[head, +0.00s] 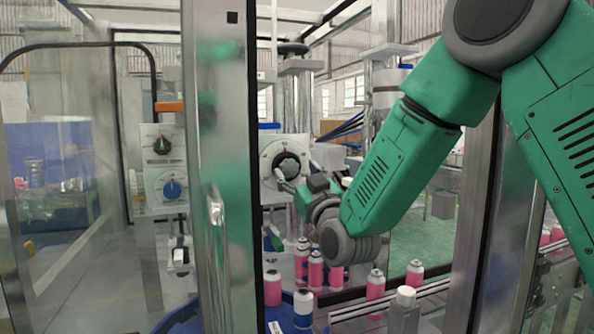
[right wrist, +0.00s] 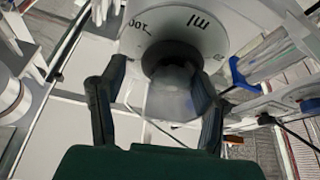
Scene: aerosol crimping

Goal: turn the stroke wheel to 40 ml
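The stroke wheel (head: 270,158) is a white dial with a dark round knob at its centre, on a white housing behind the door post in the head view. In the right wrist view the white dial (right wrist: 203,20) shows "ml" and part of a number, with the dark knob below the lettering. My right gripper (head: 284,182) is just in front of the wheel, at its lower side. Its two dark fingers (right wrist: 160,100) stand wide apart on either side of the knob, with a gap at the left finger. Contact at the right finger cannot be told. My left gripper is out of view.
Pink cans (head: 315,270) and a blue-and-white one (head: 303,309) stand below my right arm. A conveyor (head: 350,313) runs to the right. A metal door post (head: 218,200) stands left of the wheel. A control panel with a blue knob (head: 172,189) is further left.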

